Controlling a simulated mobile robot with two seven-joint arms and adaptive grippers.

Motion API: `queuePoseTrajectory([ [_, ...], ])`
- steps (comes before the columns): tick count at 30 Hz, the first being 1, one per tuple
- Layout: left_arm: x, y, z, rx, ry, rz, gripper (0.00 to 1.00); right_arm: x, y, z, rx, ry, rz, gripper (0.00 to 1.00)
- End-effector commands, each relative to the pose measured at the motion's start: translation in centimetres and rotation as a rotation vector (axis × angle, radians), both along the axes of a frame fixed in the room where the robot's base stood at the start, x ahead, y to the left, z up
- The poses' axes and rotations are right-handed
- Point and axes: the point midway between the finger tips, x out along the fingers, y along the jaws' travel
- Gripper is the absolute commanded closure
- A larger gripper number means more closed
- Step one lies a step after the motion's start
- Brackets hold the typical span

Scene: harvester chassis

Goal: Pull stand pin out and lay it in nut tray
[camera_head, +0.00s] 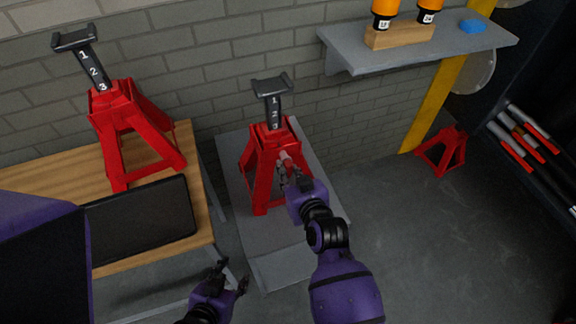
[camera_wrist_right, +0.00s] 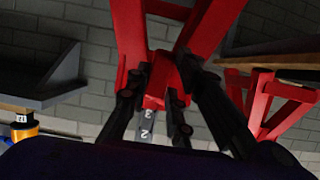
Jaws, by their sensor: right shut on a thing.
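The middle red jack stand (camera_head: 258,178) stands upright on a grey platform, its dark post marked 1, 2, 3. My right gripper (camera_head: 285,168) is at the front of its collar, shut on a small, mostly hidden piece that I take to be the stand pin (camera_head: 283,155). In the right wrist view my right gripper's fingers (camera_wrist_right: 160,80) are in front of the stand's red frame (camera_wrist_right: 210,30); the pin cannot be made out clearly there. A flat black tray (camera_head: 140,222), probably the nut tray, lies on the wooden bench. My left gripper (camera_head: 231,277) is open and empty, low beside the bench.
Another red stand (camera_head: 112,122) is on the wooden bench (camera_head: 185,150), behind the black tray. A grey shelf (camera_head: 425,50) on the wall holds orange bottles and a blue item. A small red stand (camera_head: 440,152) is on the floor at right. The grey platform (camera_head: 285,262) has bare room in front.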

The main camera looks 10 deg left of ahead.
Motion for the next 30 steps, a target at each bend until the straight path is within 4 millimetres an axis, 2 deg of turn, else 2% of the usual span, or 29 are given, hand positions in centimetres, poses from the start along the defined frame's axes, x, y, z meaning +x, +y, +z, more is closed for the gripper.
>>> queuePoseTrajectory([
  [15,1.2,0.1,1.6,0.001,-0.032,0.000,0.60,-2.0,-1.3,0.3,0.002,-0.005,0.002,1.00],
  [30,1.3,0.1,1.6,0.001,-0.032,0.000,0.60,-2.2,-1.3,0.2,0.002,-0.003,0.002,1.00],
])
